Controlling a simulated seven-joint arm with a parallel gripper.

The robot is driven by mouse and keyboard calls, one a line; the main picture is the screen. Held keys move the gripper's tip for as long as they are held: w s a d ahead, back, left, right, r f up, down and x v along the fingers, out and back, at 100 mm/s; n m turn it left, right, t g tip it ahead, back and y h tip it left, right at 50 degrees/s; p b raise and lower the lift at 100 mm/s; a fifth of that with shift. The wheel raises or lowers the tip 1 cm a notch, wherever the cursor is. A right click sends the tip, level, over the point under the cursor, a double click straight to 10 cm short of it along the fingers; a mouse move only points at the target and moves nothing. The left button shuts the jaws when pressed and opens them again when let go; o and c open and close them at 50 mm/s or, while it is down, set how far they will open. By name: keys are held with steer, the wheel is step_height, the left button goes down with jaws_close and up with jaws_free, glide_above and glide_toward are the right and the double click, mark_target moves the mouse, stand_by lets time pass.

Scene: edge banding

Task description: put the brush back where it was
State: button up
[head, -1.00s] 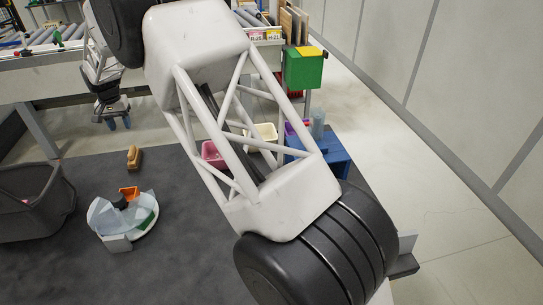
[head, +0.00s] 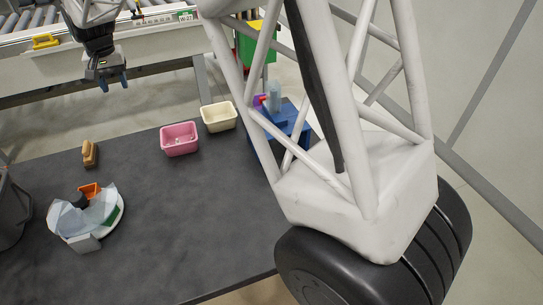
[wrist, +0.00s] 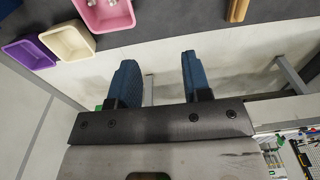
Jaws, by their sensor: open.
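The brush (head: 89,153), a small block of tan wood, lies on the dark grey table near its back left edge. In the wrist view only part of it (wrist: 238,10) shows at the top edge. My gripper (head: 112,84) is open and empty, with two blue fingers. It hangs in the air beyond the table's back edge, above and a little right of the brush, apart from it. In the wrist view the open fingers (wrist: 158,68) have nothing between them.
A pink bin (head: 180,139) holding small items and a cream bin (head: 218,117) stand at the back. A white round dish (head: 118,219) with clear sheets and an orange piece (head: 90,190) sits front left. A dark bin (head: 10,215) is far left. The table's middle is clear.

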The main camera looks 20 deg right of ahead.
steer(key=s+d+r, duration=0.3)
steer(key=s+d, duration=0.7)
steer(key=s+d+r, duration=0.4)
steer(key=s+d, duration=0.6)
steer(key=d, duration=0.1)
steer(key=s+d+f, duration=0.2)
steer(key=s+d, duration=0.1)
steer(key=s, duration=0.5)
steer(key=s+d+f+t, duration=0.1)
steer(key=s+d, duration=0.3)
steer(key=s, duration=0.5)
steer(key=s+d+f, duration=0.3)
steer(key=s+d, duration=0.1)
steer(key=s, duration=0.4)
steer(key=shift+s+d+t, duration=0.2)
steer(key=shift+s+t, duration=0.1)
steer(key=shift+t, duration=0.1)
